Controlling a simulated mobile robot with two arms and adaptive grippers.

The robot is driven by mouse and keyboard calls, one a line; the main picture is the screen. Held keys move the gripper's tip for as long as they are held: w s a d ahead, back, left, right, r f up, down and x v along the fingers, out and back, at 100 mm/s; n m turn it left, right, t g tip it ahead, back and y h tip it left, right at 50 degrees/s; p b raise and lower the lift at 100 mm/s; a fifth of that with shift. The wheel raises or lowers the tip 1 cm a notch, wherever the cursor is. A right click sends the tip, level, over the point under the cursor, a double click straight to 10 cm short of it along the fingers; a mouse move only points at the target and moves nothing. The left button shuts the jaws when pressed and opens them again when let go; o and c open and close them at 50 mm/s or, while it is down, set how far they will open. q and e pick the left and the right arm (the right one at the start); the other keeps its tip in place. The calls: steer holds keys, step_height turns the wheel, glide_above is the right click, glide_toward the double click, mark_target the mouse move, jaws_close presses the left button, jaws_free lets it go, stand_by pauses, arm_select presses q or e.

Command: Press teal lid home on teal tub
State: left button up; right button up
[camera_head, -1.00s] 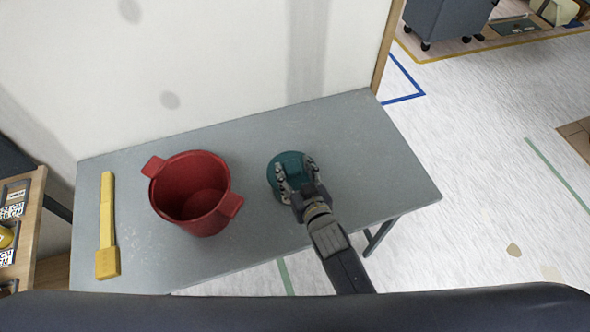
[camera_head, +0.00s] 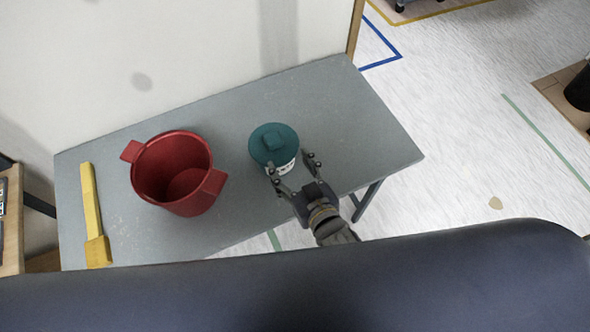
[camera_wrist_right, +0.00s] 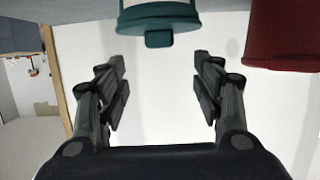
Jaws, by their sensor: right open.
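The teal lid (camera_head: 273,143) sits on top of the teal tub (camera_head: 266,168), with its square knob up. Whether it is fully seated I cannot tell. The tub's white label (camera_head: 284,168) shows below the rim. My right gripper (camera_head: 291,166) is open and empty at the tub's near right side, fingers pointing toward it. The right wrist view appears inverted: the lid (camera_wrist_right: 160,21) and its knob (camera_wrist_right: 158,39) show at the top, beyond the open fingers and apart from them. My left gripper is not in view.
A red bucket (camera_head: 147,178) with two tabs stands left of the tub on the grey table (camera_head: 355,130). A yellow flat-ended tool (camera_head: 92,210) lies at the table's left end. A pale wall stands behind. The table right of the tub is clear.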

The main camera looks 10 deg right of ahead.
steer(key=shift+v, duration=0.9)
